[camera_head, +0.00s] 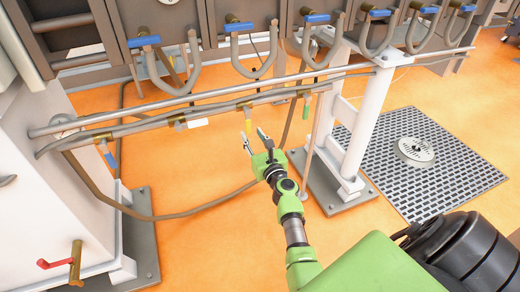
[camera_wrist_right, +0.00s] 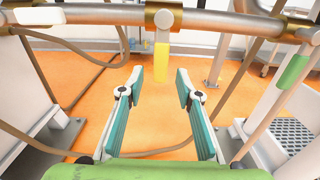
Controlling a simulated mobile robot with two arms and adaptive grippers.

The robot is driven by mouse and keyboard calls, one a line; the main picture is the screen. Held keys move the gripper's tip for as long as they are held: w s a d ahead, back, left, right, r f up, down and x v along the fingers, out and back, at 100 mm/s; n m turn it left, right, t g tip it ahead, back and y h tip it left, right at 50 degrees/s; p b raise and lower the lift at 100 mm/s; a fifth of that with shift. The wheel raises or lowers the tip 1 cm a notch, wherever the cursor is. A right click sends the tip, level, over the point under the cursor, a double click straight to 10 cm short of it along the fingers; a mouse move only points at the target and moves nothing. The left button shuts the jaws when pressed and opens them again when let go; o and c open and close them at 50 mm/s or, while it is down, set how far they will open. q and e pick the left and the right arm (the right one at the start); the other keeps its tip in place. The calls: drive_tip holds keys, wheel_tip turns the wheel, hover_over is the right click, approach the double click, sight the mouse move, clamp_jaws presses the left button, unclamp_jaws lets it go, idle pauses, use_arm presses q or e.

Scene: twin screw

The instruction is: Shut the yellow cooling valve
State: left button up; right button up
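The yellow cooling valve handle (camera_head: 248,126) hangs straight down from a brass valve body on the lower horizontal pipe in the head view. It also hangs down in the right wrist view (camera_wrist_right: 161,62), at upper centre. My right gripper (camera_head: 256,138) is open and empty, just below and beside the yellow handle. In the right wrist view its two teal fingers (camera_wrist_right: 160,86) are spread, with the handle seen beyond and between their tips. No contact is visible. My left gripper is not in view.
A white post (camera_head: 366,125) stands right of my gripper. A brown hose (camera_head: 170,217) loops below the pipe. The orange floor (camera_head: 200,245) is mostly clear.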

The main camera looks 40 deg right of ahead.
drive_tip(key=v, duration=0.9)
